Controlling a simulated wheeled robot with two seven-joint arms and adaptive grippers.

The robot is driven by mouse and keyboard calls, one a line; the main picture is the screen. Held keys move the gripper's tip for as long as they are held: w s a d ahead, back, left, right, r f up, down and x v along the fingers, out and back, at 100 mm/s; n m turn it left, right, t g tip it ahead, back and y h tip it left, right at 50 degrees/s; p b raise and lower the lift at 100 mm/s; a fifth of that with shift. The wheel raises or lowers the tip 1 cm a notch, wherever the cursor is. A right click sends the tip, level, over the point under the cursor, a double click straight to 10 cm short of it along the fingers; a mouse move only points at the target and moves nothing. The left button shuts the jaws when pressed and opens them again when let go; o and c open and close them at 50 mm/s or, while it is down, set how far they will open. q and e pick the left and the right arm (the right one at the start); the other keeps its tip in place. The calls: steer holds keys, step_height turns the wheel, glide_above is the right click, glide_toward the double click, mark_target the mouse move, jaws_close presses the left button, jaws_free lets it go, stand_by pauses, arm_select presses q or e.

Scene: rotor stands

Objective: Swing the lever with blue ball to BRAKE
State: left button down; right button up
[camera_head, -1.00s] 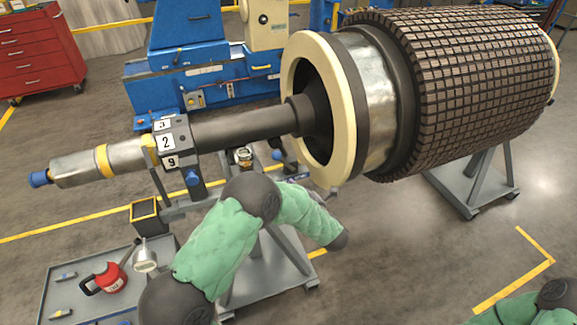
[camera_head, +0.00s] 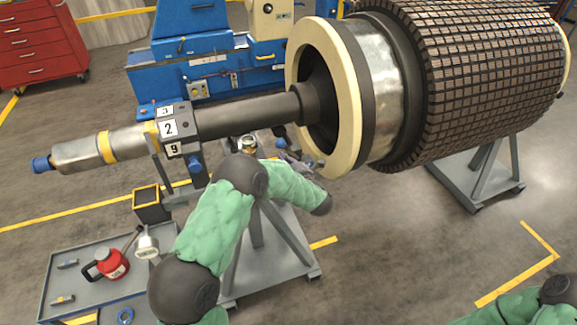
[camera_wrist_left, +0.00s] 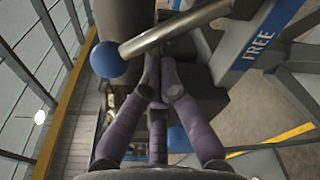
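In the left wrist view the blue ball (camera_wrist_left: 109,60) sits on the end of a grey metal lever (camera_wrist_left: 175,30), which runs up and right. The purple and black fingers of my left gripper (camera_wrist_left: 160,72) lie just below the rod, right of the ball. I cannot tell whether they touch the rod or how far they are closed. A blue plate marked FREE (camera_wrist_left: 262,35) is at the right; no BRAKE marking is readable. In the head view my left gripper (camera_head: 298,163) is small and partly hidden below the rotor's cream ring. My right gripper is out of frame.
The large rotor (camera_head: 490,75) and its shaft (camera_head: 245,115) stand above my left arm. A grey stand (camera_head: 265,265) is below it. A cart with a red can (camera_head: 112,264) is at the lower left. Open floor lies at the right.

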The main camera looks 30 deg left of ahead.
arm_select(q)
steer(key=shift+w+a, duration=0.15)
steer(key=shift+a, duration=0.1)
steer(key=shift+w+d+r+m, duration=0.3)
steer(key=shift+r+m, duration=0.15)
steer(key=shift+m, duration=0.35)
steer(key=w+d+r+m+t+y, duration=0.1)
steer(key=w+d+m, duration=0.4)
steer(key=m, duration=0.6)
steer(key=shift+w+d+r+y, duration=0.2)
steer(key=shift+w+r+y, duration=0.1)
steer(key=shift+w+r, duration=0.3)
steer(key=shift+w+f, duration=0.1)
stand_by(0.3)
stand_by(0.4)
